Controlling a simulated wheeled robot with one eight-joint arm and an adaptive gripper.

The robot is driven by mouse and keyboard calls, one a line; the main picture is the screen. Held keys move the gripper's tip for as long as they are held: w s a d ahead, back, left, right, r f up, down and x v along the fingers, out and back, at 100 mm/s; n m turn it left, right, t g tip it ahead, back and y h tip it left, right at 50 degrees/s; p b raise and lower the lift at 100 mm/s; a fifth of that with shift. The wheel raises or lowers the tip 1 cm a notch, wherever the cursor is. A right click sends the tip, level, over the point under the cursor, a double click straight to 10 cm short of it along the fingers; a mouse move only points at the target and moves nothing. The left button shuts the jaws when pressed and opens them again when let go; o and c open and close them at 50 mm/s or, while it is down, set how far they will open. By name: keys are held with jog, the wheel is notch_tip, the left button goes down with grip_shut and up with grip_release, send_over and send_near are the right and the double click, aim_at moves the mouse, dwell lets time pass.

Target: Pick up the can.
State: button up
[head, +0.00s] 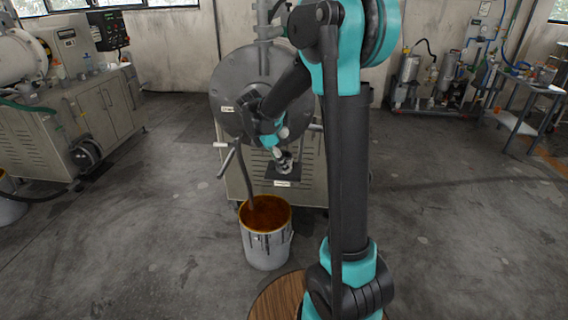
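My arm rises at the right of centre and bends down toward the front of a grey milling machine. My gripper (285,158) seems to be the small dark end below the teal wrist, just above a small dark shelf (284,174) on the machine. It is too small and cluttered to tell its fingers apart or whether they hold anything. I cannot clearly make out a separate small can there. A large grey pail (268,250) with a yellowish rim and orange-brown contents stands upright on the floor below the shelf, apart from my gripper.
The machine's round grey drum (230,92) stands behind my wrist, and a pipe or hose runs down into the pail. A grey cabinet (95,110) is at left. A metal bench (530,95) and tanks (408,78) are at right. Concrete floor lies open on both sides.

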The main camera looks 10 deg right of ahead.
jog(key=shift+d+f, duration=0.1)
jog(key=shift+f, duration=0.1)
jog(key=c, duration=1.1)
jog(key=shift+c, duration=0.2)
jog(key=shift+r, duration=0.2)
jog(key=shift+r, duration=0.15)
jog(key=s+a, duration=0.4)
jog(key=a, duration=1.3)
jog(key=shift+a, duration=0.2)
